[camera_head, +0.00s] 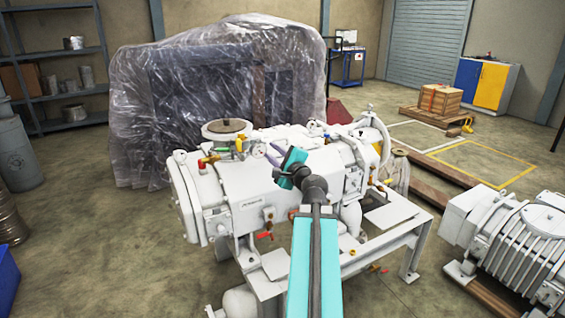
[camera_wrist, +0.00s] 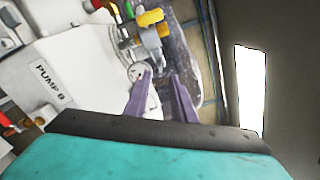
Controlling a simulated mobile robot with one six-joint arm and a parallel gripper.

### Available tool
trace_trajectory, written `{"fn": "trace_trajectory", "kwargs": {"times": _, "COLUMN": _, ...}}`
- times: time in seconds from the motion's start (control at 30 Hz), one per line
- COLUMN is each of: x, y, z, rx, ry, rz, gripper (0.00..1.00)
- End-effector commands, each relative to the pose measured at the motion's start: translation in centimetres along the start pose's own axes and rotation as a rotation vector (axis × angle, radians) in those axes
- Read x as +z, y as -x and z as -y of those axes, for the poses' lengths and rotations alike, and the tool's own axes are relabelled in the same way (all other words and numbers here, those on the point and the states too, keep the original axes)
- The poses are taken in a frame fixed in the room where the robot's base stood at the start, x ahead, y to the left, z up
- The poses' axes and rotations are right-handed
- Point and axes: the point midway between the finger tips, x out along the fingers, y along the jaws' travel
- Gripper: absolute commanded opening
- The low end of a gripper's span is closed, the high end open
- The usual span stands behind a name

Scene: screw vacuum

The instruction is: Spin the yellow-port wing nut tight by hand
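The white vacuum pump (camera_head: 240,185) stands in the middle of the head view. Small yellow fittings (camera_head: 239,144) sit on its top, beside the round top port. In the wrist view, a yellow fitting (camera_wrist: 151,17) shows at the top centre, on metal pipework. I cannot make out the wings of a nut on it. My gripper (camera_head: 261,151) is above the pump top, to the right of the yellow fittings. In the wrist view, my gripper (camera_wrist: 160,74) has two purple fingers spread apart with nothing between them. The fingertips are apart from the yellow fitting.
Red (camera_wrist: 92,5) and green fittings lie close to the yellow one. A pump label (camera_wrist: 52,82) shows on the white casing. A plastic-wrapped bulk (camera_head: 215,85) stands behind the pump. A second ribbed machine (camera_head: 515,240) is at right. Open floor lies at left.

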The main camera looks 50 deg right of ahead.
Motion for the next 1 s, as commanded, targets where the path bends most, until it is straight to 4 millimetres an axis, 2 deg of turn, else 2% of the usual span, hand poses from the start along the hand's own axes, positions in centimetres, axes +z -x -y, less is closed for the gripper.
{"fn": "trace_trajectory", "kwargs": {"times": 0.13, "x": 0.1, "y": 1.7, "z": -0.2, "rx": 0.0, "ry": 0.0, "rz": 0.001, "gripper": 0.23}}
{"fn": "trace_trajectory", "kwargs": {"times": 1.0, "x": -0.1, "y": 2.4, "z": -0.2, "rx": -0.001, "ry": 0.002, "rz": 0.011, "gripper": 0.23}}
